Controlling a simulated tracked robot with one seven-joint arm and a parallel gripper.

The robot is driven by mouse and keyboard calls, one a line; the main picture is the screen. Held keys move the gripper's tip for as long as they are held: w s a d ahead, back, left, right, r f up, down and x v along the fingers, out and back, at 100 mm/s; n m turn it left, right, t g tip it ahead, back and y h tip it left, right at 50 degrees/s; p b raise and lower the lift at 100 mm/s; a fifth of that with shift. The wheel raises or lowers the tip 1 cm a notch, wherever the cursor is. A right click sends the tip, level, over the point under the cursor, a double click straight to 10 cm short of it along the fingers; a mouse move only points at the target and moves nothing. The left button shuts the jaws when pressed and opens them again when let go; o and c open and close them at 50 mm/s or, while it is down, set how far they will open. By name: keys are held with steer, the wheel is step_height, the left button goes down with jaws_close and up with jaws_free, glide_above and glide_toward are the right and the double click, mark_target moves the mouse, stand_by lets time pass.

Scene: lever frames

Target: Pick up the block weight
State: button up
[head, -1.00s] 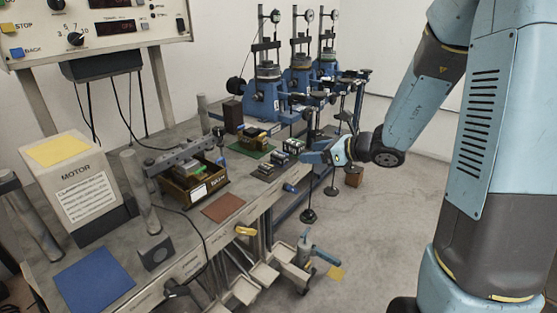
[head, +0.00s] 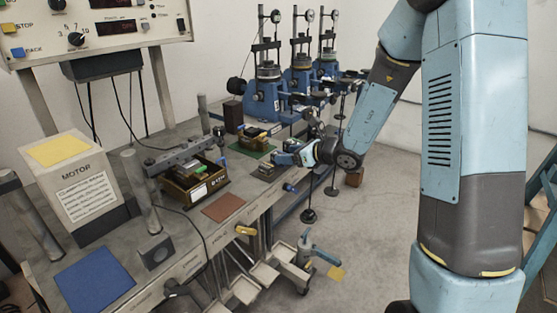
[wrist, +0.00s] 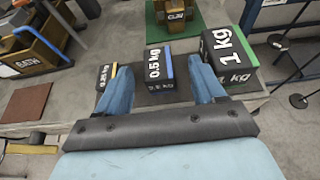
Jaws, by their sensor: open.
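Black block weights stand in a row in the wrist view: a small one with a yellow stripe (wrist: 103,76) at left, a 0.5 kg one with a blue stripe (wrist: 158,68) in the middle, and a 1 kg one with a green stripe (wrist: 228,52) at right. My gripper (wrist: 161,76) is open, its two blue fingers on either side of the 0.5 kg block in the picture. I cannot tell whether they touch it. In the head view my gripper (head: 281,158) is over the bench's right edge and mostly hides the weights; a small dark block (head: 265,171) shows beside it.
A wooden box (head: 196,182) of parts and a brown mat (head: 223,207) lie left of my gripper. A green mat (head: 250,149) bears another box behind. Blue lever frames (head: 265,98) stand farther back. Hanging rods and weights (head: 308,214) are near the bench's right side.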

steer(key=x, duration=0.4)
steer(key=shift+a, duration=0.1)
steer(key=shift+c, duration=0.5)
jaws_close()
